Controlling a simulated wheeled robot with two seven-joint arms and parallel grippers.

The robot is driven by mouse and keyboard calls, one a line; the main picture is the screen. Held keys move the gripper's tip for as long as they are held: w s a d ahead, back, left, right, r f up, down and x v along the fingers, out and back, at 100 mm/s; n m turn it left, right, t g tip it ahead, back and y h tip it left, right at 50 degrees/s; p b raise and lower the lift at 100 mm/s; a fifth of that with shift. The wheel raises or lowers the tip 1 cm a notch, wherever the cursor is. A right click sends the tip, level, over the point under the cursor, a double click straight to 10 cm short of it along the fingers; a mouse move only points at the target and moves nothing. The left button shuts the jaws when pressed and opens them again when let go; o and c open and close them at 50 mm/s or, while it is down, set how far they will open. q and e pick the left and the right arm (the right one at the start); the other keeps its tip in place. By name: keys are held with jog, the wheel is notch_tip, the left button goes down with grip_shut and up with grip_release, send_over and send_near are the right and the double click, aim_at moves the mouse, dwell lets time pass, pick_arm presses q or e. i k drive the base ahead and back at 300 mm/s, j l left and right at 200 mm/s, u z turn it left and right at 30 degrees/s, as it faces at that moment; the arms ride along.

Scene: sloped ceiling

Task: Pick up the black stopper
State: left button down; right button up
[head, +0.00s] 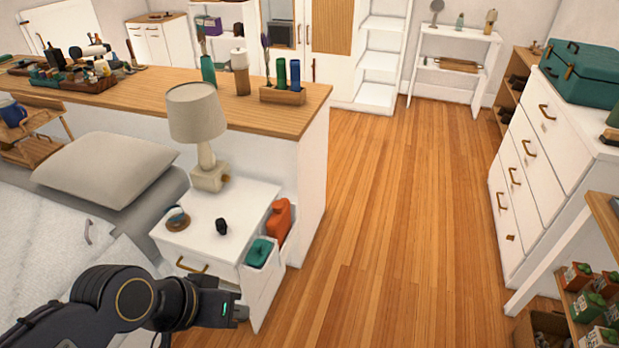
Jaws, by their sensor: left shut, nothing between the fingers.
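The black stopper (221,226) is a small dark piece on the white top of the nightstand (208,246), right of the middle. My left gripper (240,313) is low in the head view, in front of the nightstand and nearer to me than the stopper. It points right, is shut and holds nothing. It is clearly apart from the stopper. My right gripper is not in view.
A lamp (197,112) stands at the back of the nightstand, and a small round item (177,218) lies at its left. A side bin (262,266) holds teal and orange things. A bed (107,168) lies left; the wooden floor (390,200) right is clear.

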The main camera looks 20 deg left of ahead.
aim_at(222, 226)
jog(key=u, duration=1.3)
